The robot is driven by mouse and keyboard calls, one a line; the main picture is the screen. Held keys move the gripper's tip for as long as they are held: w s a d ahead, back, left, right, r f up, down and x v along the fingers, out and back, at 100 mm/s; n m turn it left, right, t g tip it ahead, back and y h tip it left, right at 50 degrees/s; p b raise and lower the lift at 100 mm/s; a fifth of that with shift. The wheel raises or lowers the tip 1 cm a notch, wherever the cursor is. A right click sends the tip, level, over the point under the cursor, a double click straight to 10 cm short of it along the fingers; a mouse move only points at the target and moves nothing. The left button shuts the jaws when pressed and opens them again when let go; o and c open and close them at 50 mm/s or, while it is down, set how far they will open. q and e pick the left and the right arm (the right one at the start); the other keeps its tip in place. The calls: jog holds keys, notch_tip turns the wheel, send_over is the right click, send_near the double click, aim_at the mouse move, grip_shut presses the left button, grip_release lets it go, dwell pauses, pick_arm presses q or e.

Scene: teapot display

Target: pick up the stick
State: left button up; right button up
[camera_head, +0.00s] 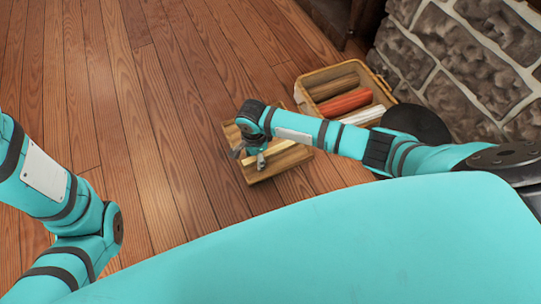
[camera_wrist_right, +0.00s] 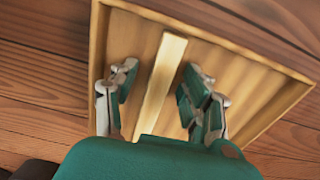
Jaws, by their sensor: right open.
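The stick is a pale yellow square bar (camera_wrist_right: 160,82) lying in a shallow wooden tray (camera_wrist_right: 98,45). In the head view the stick (camera_head: 279,148) is partly hidden by my right arm, and the tray (camera_head: 282,165) sits on the floor. My right gripper (camera_head: 249,157) is over the tray, pointing down. In the right wrist view its open fingers (camera_wrist_right: 157,95) are on either side of the stick, with a gap on both sides. The stick's near end is hidden behind the gripper body. My left arm shows at the left, but its gripper does not.
A wooden crate (camera_head: 309,76) with brown, red and white log-like pieces stands behind the tray, to the right. A stone wall (camera_head: 450,60) rises at the upper right. A dark round object (camera_head: 420,122) is beside the crate. The plank floor (camera_head: 130,110) on the left is clear.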

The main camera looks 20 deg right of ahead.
jog(key=shift+r, duration=0.1)
grip_shut()
jog(key=shift+r, duration=0.15)
